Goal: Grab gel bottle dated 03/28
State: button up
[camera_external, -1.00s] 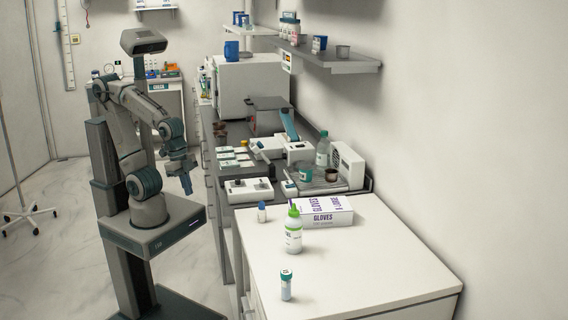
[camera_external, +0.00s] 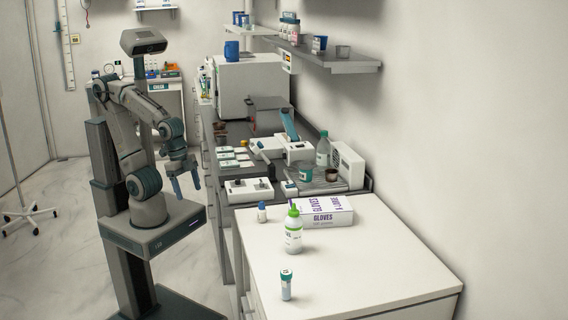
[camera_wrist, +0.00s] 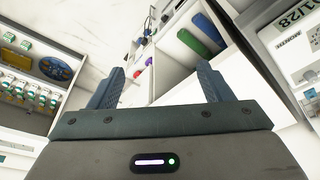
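A white bottle with a green cap and a green-marked label (camera_external: 293,236) stands upright on the white counter in the external view. Its print is too small for me to read a date. My gripper (camera_external: 186,186) is left of the counters, well away from this bottle, pointing down. In the wrist view my gripper (camera_wrist: 160,88) has its two fingers wide apart with nothing between them. I cannot make out the green-capped bottle in the wrist view.
A small blue-capped bottle (camera_external: 262,212), a gloves box (camera_external: 325,213) and a teal-capped vial (camera_external: 286,285) stand on the white counter (camera_external: 375,270). The darker counter behind is crowded with devices. A shelf (camera_external: 335,64) overhangs it. The counter's front right is clear.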

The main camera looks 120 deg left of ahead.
notch_tip(320, 180, up, 10)
jog(key=n+h+p, duration=0.3)
jog(key=n, duration=2.5)
send_over(295, 219)
jog(key=s+a, duration=0.4)
jog(key=a, duration=0.1)
jog(key=x, duration=0.8)
jog(key=shift+d, duration=0.15)
jog(key=shift+p+x, duration=0.45)
jog(key=shift+x, duration=2.25)
jog(key=shift+d+r, duration=0.1)
jog(key=shift+d, duration=0.05)
jog(key=c, duration=1.2)
